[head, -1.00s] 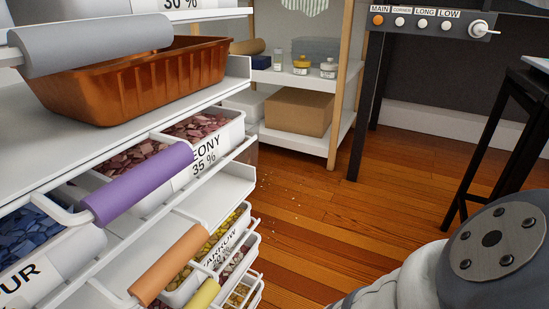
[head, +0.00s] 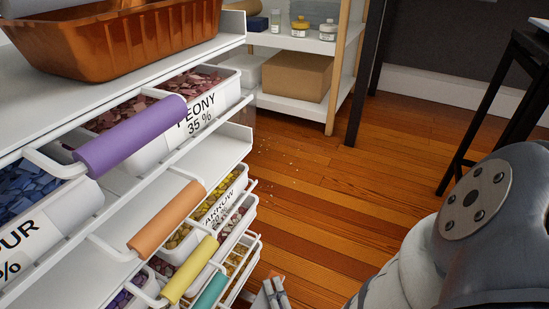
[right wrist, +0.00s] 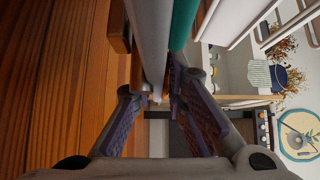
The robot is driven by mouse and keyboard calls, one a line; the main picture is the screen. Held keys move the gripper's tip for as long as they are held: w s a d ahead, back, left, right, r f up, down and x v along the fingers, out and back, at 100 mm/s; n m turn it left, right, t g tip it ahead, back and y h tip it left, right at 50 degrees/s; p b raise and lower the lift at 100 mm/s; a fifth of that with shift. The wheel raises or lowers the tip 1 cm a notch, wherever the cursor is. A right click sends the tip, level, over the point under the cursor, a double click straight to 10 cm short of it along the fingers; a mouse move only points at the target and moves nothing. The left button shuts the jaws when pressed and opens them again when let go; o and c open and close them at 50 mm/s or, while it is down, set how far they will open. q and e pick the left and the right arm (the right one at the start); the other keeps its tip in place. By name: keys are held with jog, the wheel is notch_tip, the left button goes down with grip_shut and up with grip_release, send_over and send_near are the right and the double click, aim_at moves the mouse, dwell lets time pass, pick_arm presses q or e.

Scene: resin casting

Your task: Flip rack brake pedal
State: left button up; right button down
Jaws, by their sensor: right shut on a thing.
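The rack (head: 75,85) of white shelves and drawers fills the left of the head view, with its coloured bar handles facing the aisle. My right gripper (right wrist: 165,88) is shut in the right wrist view, its textured fingers closing around the end of a grey bar (right wrist: 150,35). A teal bar handle (right wrist: 182,25) lies right beside it; the teal handle (head: 211,291) also shows low in the head view. A small grey-and-orange part (head: 270,293) shows at the bottom edge, cut off; I cannot tell whether it is the pedal. My left gripper is out of view.
A copper-coloured tub (head: 110,40) stands on the rack's upper shelf. A shelf with a cardboard box (head: 297,77) stands behind. A black-legged stool (head: 500,110) is at the right. The wooden floor (head: 320,180) between is clear except for small crumbs.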

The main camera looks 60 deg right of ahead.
jog(key=c, duration=1.6)
grip_release()
